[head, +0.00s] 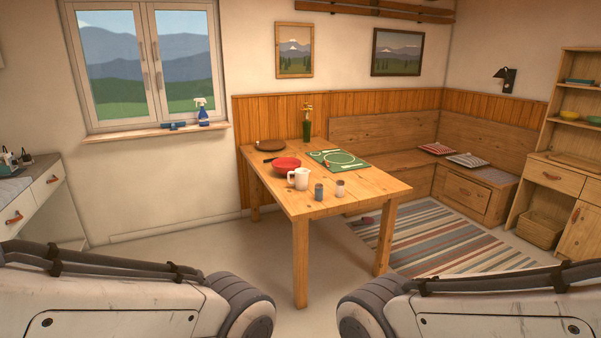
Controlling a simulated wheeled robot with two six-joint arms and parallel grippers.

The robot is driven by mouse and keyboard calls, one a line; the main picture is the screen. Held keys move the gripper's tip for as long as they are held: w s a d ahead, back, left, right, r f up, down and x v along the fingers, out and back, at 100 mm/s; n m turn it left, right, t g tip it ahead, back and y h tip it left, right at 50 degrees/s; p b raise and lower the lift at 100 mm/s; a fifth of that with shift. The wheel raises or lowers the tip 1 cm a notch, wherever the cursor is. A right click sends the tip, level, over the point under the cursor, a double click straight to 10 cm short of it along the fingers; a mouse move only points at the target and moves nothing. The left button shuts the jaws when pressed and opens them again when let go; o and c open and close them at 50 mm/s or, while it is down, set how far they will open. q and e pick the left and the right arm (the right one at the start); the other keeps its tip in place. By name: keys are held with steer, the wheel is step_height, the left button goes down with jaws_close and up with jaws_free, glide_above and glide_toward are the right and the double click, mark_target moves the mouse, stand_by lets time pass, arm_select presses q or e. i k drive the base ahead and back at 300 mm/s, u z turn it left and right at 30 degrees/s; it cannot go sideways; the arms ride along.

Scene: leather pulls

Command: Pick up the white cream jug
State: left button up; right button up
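A white jug-like vessel (301,179) with a handle on its left side stands upright on the wooden table (368,191), near its front left part. A small grey-blue cup (318,192) stands just in front of it to the right, and a small pale cup (340,188) stands further right. A red bowl (286,164) sits just behind the white vessel. Both of my arms show at the bottom edge, well short of the table, but neither gripper is in view.
A green placemat (338,160) with a plate, a brown round item (271,145) and a green vase (307,130) are further back on the table. A corner bench (388,158) stands behind it. Bare floor (205,253) lies left of the table, before a counter (43,205).

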mark_target(302, 174)
steer(key=i, duration=3.05)
steer(key=z, duration=2.35)
steer(key=i, duration=0.15)
steer(key=u, duration=1.9)
steer(key=i, duration=0.45)
steer(key=u, duration=1.75)
